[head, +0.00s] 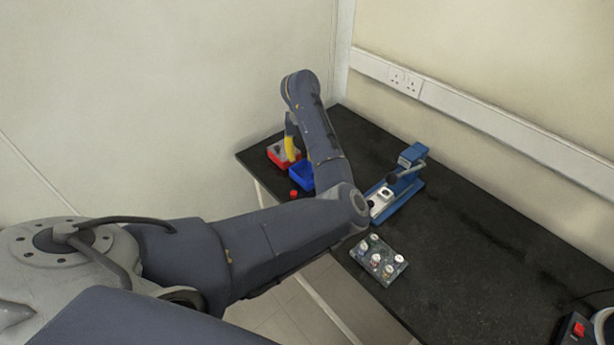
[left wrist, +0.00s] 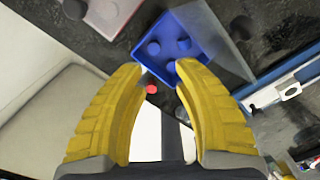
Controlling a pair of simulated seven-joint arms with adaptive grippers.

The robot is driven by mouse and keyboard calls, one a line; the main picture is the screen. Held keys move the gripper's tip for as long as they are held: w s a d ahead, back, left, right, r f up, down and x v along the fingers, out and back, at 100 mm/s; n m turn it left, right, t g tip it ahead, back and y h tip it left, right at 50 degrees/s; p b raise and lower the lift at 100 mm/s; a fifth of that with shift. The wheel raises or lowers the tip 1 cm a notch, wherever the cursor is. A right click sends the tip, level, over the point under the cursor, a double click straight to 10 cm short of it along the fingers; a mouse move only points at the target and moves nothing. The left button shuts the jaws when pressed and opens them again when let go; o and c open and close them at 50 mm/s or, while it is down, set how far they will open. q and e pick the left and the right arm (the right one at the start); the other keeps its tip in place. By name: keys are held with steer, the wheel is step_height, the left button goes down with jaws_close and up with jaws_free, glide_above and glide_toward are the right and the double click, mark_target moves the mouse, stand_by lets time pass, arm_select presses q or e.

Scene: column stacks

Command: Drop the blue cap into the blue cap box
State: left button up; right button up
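The blue cap box (head: 301,174) stands on the black table next to the red box. In the head view the left gripper (head: 291,148) is above the boxes, partly hidden by my arm. My right gripper is not in view.
A red box (head: 274,151) stands beside the blue one. A red cap (head: 293,193) lies near the table edge. A blue press device (head: 404,185) and a tray of several small parts (head: 378,260) are nearer the middle. The table's right part is mostly clear.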

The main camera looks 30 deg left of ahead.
arm_select(q)
step_height(320, 180, up, 7)
stand_by(0.4)
stand_by(0.4)
